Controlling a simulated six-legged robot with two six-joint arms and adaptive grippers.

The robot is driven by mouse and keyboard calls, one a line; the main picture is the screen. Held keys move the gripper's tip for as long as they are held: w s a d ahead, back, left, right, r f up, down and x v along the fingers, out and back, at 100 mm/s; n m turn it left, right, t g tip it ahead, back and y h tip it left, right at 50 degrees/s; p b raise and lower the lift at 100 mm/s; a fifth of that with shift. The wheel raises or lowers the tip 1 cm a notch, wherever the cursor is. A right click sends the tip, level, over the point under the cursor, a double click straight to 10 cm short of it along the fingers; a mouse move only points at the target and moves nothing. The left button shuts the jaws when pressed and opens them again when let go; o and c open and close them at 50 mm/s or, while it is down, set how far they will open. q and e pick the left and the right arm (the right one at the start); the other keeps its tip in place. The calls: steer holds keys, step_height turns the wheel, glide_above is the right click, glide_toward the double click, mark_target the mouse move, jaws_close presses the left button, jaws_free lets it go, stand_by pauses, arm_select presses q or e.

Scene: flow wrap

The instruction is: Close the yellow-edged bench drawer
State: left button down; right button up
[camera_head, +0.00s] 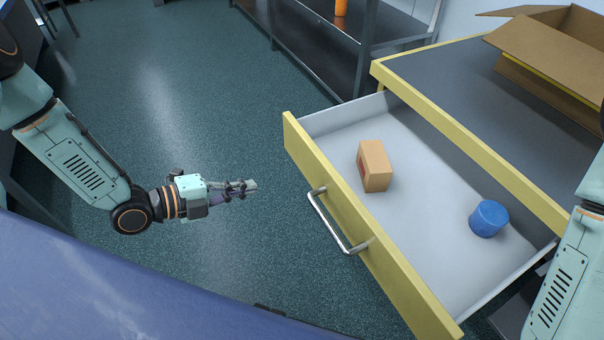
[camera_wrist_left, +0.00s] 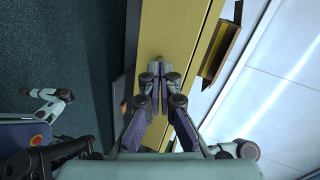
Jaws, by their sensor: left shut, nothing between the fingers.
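The bench drawer (camera_head: 440,235) is pulled far out, with a yellow-edged front panel (camera_head: 375,235) and a silver bar handle (camera_head: 333,224). My left gripper (camera_head: 250,186) is shut and empty, left of the drawer front and apart from the handle in the head view. In the left wrist view, the closed fingers (camera_wrist_left: 160,72) point toward a yellow panel (camera_wrist_left: 168,30). Contact cannot be told there. Part of my right arm shows at the right edge of the head view; its gripper is out of frame.
Inside the drawer lie a small brown box (camera_head: 374,165) and a blue cylinder (camera_head: 488,218). An open cardboard box (camera_head: 550,50) stands on the grey bench top (camera_head: 450,75). A dark shelf rack (camera_head: 315,50) stands behind. The floor (camera_head: 200,110) around my left gripper is clear.

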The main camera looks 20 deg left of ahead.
arm_select(q)
steer(key=m, duration=0.2)
steer(key=b, duration=0.6)
glide_toward(315, 172)
steer(key=shift+m+h, duration=0.3)
steer(key=x, duration=0.2)
steer(key=f+x, duration=0.1)
steer(key=x, duration=0.2)
steer(key=shift+a, duration=0.25)
steer(key=shift+w+d, duration=0.6)
